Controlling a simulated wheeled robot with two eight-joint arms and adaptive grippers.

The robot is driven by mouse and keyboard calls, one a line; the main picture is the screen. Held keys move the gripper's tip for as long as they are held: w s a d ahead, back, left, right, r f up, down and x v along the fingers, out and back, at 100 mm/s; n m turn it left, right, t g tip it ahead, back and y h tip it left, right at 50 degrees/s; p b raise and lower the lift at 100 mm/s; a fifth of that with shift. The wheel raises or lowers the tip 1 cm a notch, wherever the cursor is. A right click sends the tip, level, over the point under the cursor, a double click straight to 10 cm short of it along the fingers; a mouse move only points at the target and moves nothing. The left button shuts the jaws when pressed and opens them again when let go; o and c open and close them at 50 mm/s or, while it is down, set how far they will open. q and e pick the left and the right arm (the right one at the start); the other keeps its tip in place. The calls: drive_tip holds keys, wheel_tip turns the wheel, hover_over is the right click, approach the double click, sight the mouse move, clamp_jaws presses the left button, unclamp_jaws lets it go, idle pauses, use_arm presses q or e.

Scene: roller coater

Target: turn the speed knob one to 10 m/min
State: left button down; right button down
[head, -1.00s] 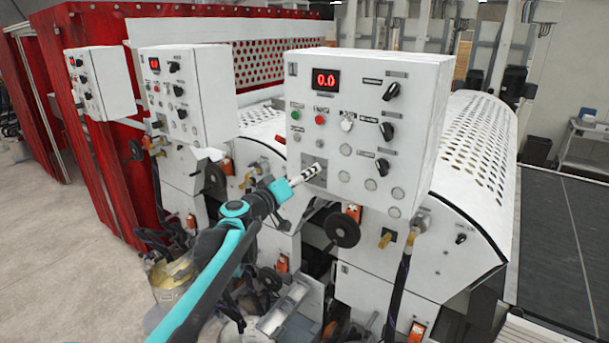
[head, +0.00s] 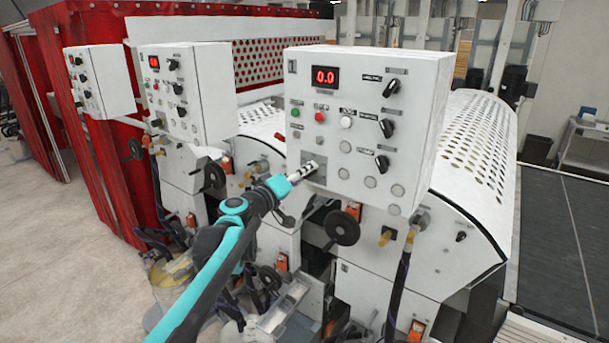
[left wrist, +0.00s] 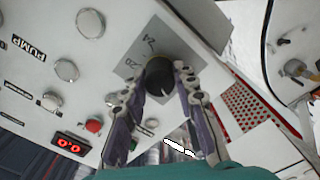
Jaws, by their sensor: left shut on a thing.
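A black round knob (left wrist: 156,72) sits on a grey scale plate (left wrist: 178,50) with printed numbers, in the left wrist view. My left gripper (left wrist: 161,80) has its two fingers on opposite sides of the knob and is shut on it. In the head view the left gripper (head: 309,169) is at the lower left of the front control box (head: 420,110), over the grey plate (head: 314,157); the knob is hidden there. The red display (head: 325,77) on this box reads 0.0. My right gripper is not in view.
The box also carries black selector knobs (head: 387,128) at right and several buttons, including a red one (head: 320,116). A black handwheel (head: 342,228) sticks out below the gripper. Two similar boxes stand to the left. Open floor (head: 60,240) lies at the left.

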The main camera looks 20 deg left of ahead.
use_arm(q)
drive_tip(key=shift+n+b, duration=0.3)
drive_tip(key=shift+n, duration=1.4)
drive_tip(key=c, duration=1.2)
unclamp_jaws()
drive_tip(key=shift+s+a, duration=0.1)
drive_tip(key=v, duration=1.2)
